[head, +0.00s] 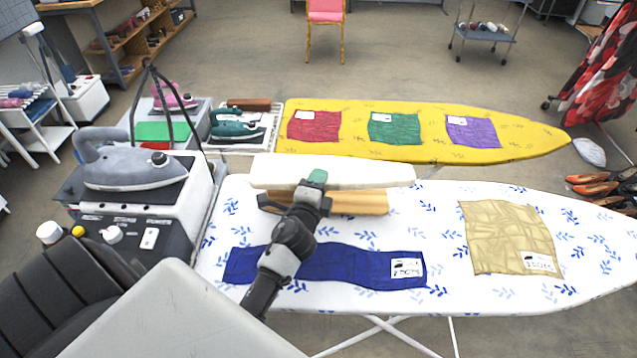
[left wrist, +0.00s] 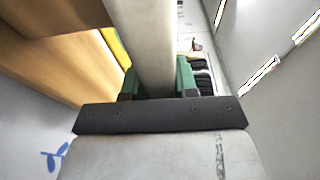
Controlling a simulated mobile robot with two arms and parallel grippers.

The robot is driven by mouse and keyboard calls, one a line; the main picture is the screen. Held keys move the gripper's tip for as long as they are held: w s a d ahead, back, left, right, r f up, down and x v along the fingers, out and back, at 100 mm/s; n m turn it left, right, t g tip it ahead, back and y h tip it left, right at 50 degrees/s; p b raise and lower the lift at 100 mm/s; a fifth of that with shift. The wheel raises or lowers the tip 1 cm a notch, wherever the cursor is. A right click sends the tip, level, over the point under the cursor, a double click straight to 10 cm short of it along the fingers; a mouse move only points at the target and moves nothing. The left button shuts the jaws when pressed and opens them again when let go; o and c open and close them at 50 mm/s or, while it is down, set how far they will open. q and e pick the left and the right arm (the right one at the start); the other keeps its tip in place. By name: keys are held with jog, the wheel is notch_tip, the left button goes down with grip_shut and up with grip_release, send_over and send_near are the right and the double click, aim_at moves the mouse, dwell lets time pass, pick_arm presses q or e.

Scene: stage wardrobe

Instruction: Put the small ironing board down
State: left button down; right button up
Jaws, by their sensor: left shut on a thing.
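The small ironing board has a long white top (head: 375,174), lying crosswise in the head view. A light wooden part (head: 358,204) shows just below it; whether the two are joined is unclear. My left gripper (head: 317,178) is shut on the white top. In the left wrist view its green fingers (left wrist: 158,86) sit on both sides of the pale board (left wrist: 148,40), with wood (left wrist: 60,62) to the left. The board is over the white ironing board with blue leaves (head: 450,300); I cannot tell whether it touches the cover. My right gripper is not in view.
A blue cloth (head: 340,267) and a beige cloth (head: 508,238) lie on the leaf-patterned board. A grey iron (head: 135,165) stands on a steam unit at left. A yellow ironing board (head: 400,140) with three cloths is behind. Bare cover shows between the wood and the beige cloth.

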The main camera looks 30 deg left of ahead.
pick_arm(q)
jog(key=shift+r, duration=0.15)
jog(key=c, duration=1.3)
grip_release()
jog(key=shift+f, duration=0.25)
jog(key=o, duration=0.4)
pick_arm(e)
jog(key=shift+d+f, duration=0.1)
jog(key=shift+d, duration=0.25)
pick_arm(q)
jog(key=shift+o, duration=0.2)
jog(key=shift+r, duration=0.3)
jog(key=b+v, duration=0.1)
jog(key=v, duration=0.6)
jog(key=b+v, duration=0.1)
jog(key=v, duration=0.3)
jog(key=shift+f+b, duration=0.3)
jog(key=shift+b, duration=0.05)
jog(key=shift+s+d+r, duration=0.15)
jog(key=shift+s+r, duration=0.05)
jog(key=shift+s, duration=0.4)
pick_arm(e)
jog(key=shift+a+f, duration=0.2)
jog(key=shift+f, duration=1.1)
